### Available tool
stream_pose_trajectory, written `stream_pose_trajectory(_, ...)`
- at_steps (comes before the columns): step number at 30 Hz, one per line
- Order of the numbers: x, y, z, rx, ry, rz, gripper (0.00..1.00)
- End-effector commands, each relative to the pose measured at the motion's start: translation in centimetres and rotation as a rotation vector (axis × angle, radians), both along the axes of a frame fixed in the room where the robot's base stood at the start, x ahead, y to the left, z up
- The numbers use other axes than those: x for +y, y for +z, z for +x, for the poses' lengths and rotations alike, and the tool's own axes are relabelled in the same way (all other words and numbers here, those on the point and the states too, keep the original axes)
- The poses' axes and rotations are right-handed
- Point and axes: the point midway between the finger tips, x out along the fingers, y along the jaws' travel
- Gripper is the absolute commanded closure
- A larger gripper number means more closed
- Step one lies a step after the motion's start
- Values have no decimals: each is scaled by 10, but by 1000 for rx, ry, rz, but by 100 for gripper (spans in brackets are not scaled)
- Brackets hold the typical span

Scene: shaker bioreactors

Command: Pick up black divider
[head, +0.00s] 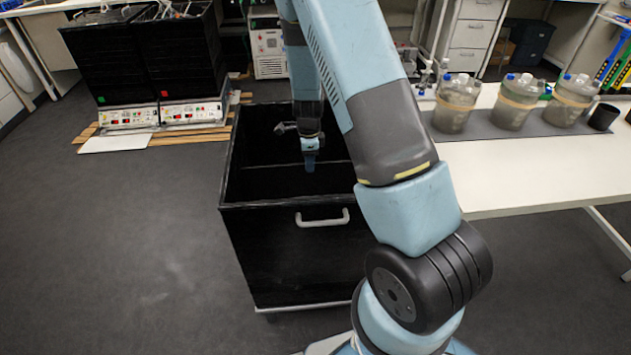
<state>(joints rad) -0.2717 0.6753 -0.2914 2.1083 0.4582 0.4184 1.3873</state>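A large black open-topped box (290,250) with a white handle on its front stands on the floor in the middle of the head view. A thin pale edge runs across its inside from left to right; it looks like the top of the black divider (262,178), whose dark face blends into the box. My gripper (310,165) points down inside the box opening, at or very close to that edge. It is small and dark in this view. I cannot tell whether its fingers touch the divider or are around it.
A white table (530,180) at the right holds several banded clear vessels (455,103) and a black cup (602,117) on a grey mat. Two black shaker units (185,60) stand on wooden slats at the back left. The floor (120,250) at the left is clear.

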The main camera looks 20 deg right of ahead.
Motion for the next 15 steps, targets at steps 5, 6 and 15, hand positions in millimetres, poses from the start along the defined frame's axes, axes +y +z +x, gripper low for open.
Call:
stream_pose_trajectory(5, -1, -7, 0, 0, 1, 0, 64)
stream_pose_trajectory(6, -2, -9, 0, 0, 1, -1, 64)
stream_pose_trajectory(15, -11, -44, -1, 2, 0, 0, 64)
